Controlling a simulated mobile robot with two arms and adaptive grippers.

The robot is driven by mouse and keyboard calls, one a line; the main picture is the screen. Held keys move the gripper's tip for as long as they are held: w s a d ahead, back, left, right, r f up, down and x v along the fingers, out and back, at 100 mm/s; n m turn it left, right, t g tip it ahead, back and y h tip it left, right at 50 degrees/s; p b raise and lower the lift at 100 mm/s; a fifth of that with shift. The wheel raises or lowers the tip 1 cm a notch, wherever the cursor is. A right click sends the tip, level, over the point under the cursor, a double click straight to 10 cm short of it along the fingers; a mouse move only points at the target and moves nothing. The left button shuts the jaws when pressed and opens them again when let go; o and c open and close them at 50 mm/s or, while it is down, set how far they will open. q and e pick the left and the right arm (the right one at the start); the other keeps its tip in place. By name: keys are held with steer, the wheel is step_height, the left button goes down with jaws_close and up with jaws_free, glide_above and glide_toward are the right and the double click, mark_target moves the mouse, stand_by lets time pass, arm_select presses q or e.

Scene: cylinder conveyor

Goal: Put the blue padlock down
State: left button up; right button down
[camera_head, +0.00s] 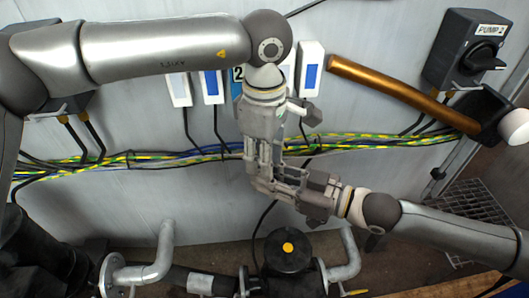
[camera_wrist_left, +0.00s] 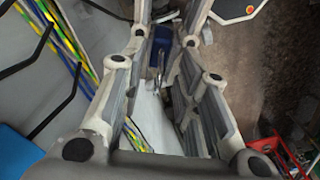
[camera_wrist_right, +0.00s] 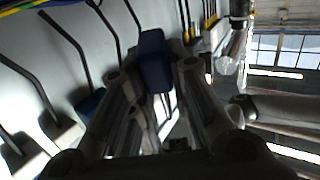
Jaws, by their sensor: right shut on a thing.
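The blue padlock shows as a dark blue block (camera_wrist_right: 155,62) at the far end of my right gripper's fingers in the right wrist view. A dark blue patch of it (camera_wrist_left: 160,42) also shows in the left wrist view. My right gripper (camera_head: 262,184) is shut on the padlock. My left gripper (camera_head: 263,160) reaches down from above, close to the right gripper; its fingers are apart in the left wrist view (camera_wrist_left: 165,75). Whether it touches the padlock I cannot tell. In the head view the grippers hide the padlock.
White-and-blue switch boxes (camera_head: 212,86) hang on the grey wall behind the grippers. Yellow-green cables (camera_head: 110,158) run across it. A copper-coloured bar (camera_head: 390,90) and the PUMP 2 switch (camera_head: 466,50) are at the right. Pipes and a black round fitting (camera_head: 288,250) stand below.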

arm_select(q)
jaws_close()
arm_select(e)
steer(key=c, duration=1.3)
jaws_free()
steer(key=shift+d, duration=0.1)
